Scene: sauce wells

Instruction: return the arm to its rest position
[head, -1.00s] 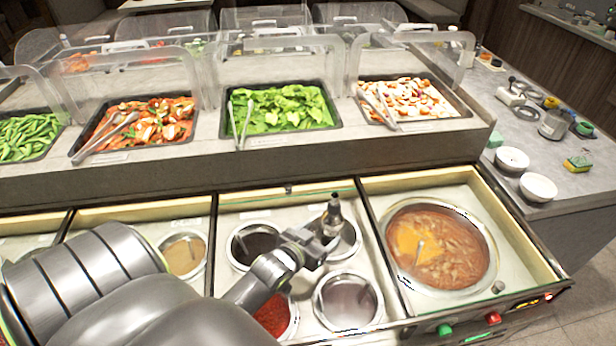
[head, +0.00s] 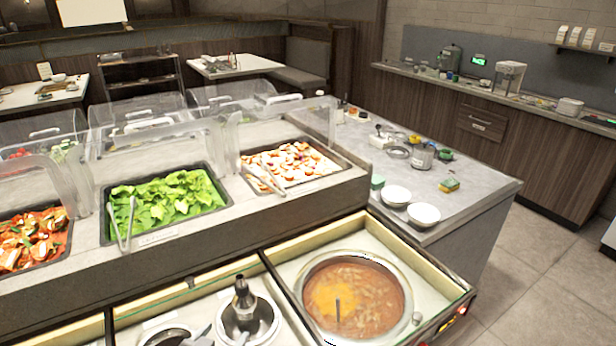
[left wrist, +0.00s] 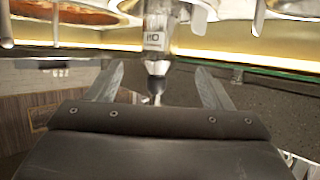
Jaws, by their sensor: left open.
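My left gripper (left wrist: 158,88) is open, its two fingers spread apart in the left wrist view. In the head view only a small grey part of it (head: 200,337) shows at the bottom edge. A squeeze bottle with a dark tip (head: 243,293) stands in a round metal sauce well (head: 270,325). In the left wrist view a labelled bottle (left wrist: 157,42) shows beyond the gap between the fingers; whether the fingers touch it I cannot tell. My right gripper is not in view.
A pot of soup (head: 397,335) sits right of the wells. Above are trays of leaves (head: 165,200) and sliced vegetables (head: 293,163) behind clear guards (head: 165,140). White bowls (head: 424,214) stand on the side counter (head: 470,200). Open floor (head: 560,270) lies at the right.

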